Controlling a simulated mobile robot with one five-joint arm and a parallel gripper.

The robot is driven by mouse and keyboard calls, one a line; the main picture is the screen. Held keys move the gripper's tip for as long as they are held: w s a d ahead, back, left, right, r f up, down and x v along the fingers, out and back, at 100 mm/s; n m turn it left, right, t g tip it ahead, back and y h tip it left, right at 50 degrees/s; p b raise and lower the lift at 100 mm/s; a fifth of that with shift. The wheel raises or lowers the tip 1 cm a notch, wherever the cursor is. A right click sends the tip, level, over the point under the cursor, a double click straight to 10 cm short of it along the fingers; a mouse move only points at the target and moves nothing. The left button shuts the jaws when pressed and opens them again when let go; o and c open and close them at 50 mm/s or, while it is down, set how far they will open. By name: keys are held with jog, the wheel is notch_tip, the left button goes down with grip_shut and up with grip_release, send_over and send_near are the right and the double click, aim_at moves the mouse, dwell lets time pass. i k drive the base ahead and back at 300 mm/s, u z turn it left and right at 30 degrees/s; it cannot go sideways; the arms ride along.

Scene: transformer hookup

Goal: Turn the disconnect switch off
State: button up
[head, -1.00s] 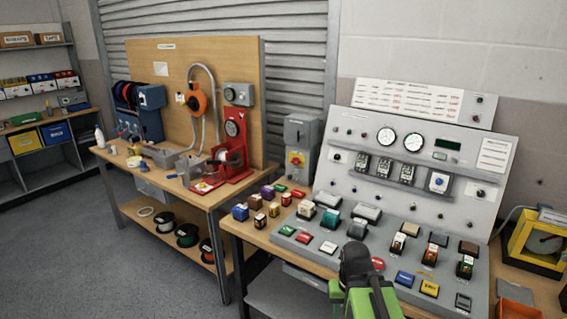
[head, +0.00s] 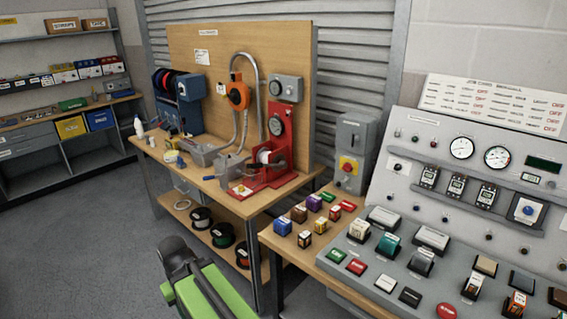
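The disconnect switch is a grey box (head: 353,152) with a red knob on a yellow plate (head: 348,166). It stands upright at the back of the right bench, between the wooden board and the sloped control panel. The knob's exact position is too small to read. My arm, green with a dark end (head: 178,262), shows at the bottom, left of the right bench and well short of the switch. The fingertips of my gripper cannot be made out, so its opening is unclear.
Several small coloured blocks (head: 305,239) lie on the right bench (head: 297,256) in front of the switch. The sloped control panel (head: 466,195) stands to the right. The left bench (head: 235,206) carries a red machine (head: 275,160). Open floor (head: 75,245) lies at left.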

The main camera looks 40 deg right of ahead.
aim_at(347, 168)
jog(key=u, duration=0.15)
jog(key=i, duration=2.55)
jog(key=z, duration=0.6)
jog(key=k, duration=0.85)
jog(key=z, duration=0.25)
jog(key=i, duration=0.4)
jog(key=u, duration=0.05)
